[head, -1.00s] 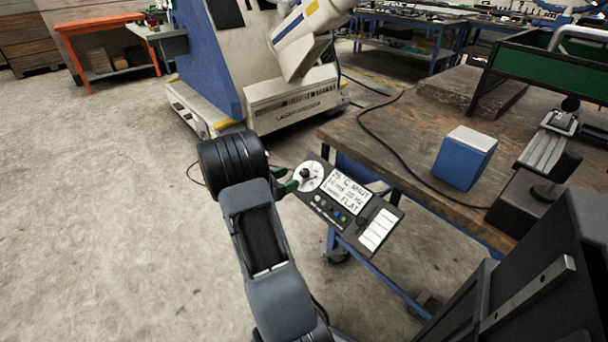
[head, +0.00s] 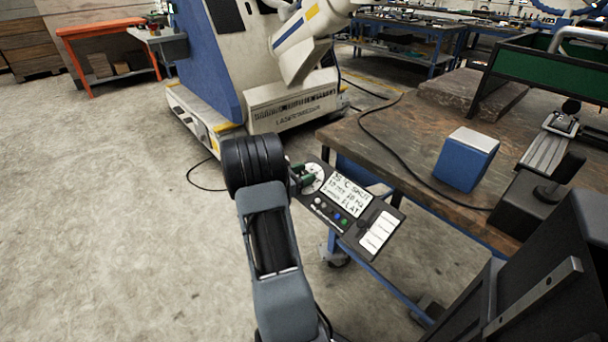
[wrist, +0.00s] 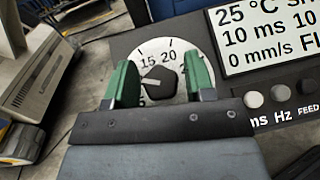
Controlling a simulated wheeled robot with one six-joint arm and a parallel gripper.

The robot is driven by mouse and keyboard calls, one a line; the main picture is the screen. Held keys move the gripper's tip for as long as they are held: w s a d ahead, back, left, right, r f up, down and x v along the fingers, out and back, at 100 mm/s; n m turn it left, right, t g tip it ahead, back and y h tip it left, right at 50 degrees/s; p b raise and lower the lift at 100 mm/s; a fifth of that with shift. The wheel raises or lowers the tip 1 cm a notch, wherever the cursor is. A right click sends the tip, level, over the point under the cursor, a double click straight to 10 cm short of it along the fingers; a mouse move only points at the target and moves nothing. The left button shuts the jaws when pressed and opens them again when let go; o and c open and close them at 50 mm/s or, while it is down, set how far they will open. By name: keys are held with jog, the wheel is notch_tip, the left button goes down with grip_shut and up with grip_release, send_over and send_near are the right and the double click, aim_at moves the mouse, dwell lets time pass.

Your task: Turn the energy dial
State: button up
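My gripper (wrist: 162,85) is open, with one green finger to the left of the knob and one to the right. In the head view my gripper (head: 304,176) partly covers the dial (head: 318,180).
The panel also bears a white display (head: 347,195), small coloured buttons and white label strips (head: 379,231). It hangs by the edge of a wooden table (head: 410,140) with a blue box (head: 466,158) on it. A cable crosses the tabletop. Open floor lies to the left.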

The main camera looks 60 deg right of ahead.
jog(key=c, duration=0.7)
jog(key=shift+m+g, duration=0.3)
jog(key=m+g+y, duration=0.2)
jog(key=m, duration=0.1)
jog(key=m+g+y, duration=0.1)
jog(key=m+y, duration=0.1)
jog(key=m, duration=0.1)
jog(key=shift+g, duration=0.4)
jog(key=shift+a+m+g+y+p, duration=0.1)
jog(key=shift+m+g+y+p, duration=0.7)
jog(key=shift+m+y, duration=1.4)
jog(key=shift+f+m, duration=0.1)
jog(key=shift+m, duration=0.3)
jog(key=o, duration=0.9)
jog(key=shift+o, duration=0.2)
